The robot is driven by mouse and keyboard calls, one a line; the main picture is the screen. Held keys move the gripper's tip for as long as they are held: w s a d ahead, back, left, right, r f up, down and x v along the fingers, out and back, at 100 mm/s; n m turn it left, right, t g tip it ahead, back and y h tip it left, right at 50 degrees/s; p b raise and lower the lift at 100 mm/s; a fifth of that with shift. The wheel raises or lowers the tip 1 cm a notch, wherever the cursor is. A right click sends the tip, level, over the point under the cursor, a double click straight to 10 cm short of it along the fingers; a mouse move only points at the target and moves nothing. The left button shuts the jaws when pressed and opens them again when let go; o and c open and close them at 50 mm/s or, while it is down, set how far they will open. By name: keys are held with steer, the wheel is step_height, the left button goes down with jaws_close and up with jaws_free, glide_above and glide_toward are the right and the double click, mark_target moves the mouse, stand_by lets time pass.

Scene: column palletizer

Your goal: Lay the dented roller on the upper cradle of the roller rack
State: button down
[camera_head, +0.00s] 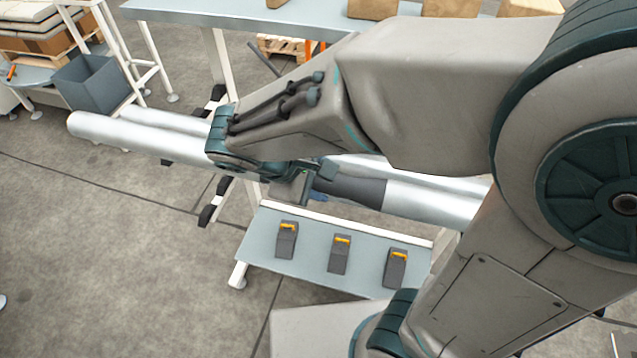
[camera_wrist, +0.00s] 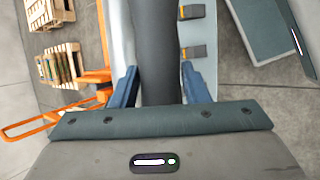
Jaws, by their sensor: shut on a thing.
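A long silver roller (camera_head: 140,138) with a dark grey middle section is held crosswise in my gripper (camera_head: 318,192). In the wrist view the blue fingers of my gripper (camera_wrist: 158,88) stand on both sides of the dark section (camera_wrist: 156,45). No dent shows on the parts I can see. A second silver roller (camera_head: 165,119) lies just behind it, nearly parallel, its middle hidden by my arm. Black cradle pads (camera_head: 207,215) of the roller rack show below and behind the rollers at the left. I cannot tell whether the held roller touches a cradle.
A low pale shelf (camera_head: 262,262) with several grey blocks with yellow tops (camera_head: 340,254) is below the roller. A grey bench (camera_head: 180,12) with brown boxes (camera_head: 373,9) is behind. A grey bin (camera_head: 90,83) stands at the left. Floor at the lower left is clear.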

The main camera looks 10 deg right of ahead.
steer(key=shift+w+d, duration=0.75)
steer(key=shift+w, duration=1.05)
steer(key=shift+w+d, duration=0.8)
steer(key=shift+w, duration=1.05)
steer(key=shift+w+d, duration=0.75)
steer(key=shift+w, duration=1.05)
steer(key=shift+w+d+r+p, duration=0.65)
steer(key=shift+w+d, duration=1.8)
steer(key=shift+w, duration=3.3)
step_height(320, 180, down, 8)
steer(key=w+b, duration=0.1)
steer(key=b, duration=0.4)
steer(key=shift+d+f, duration=0.15)
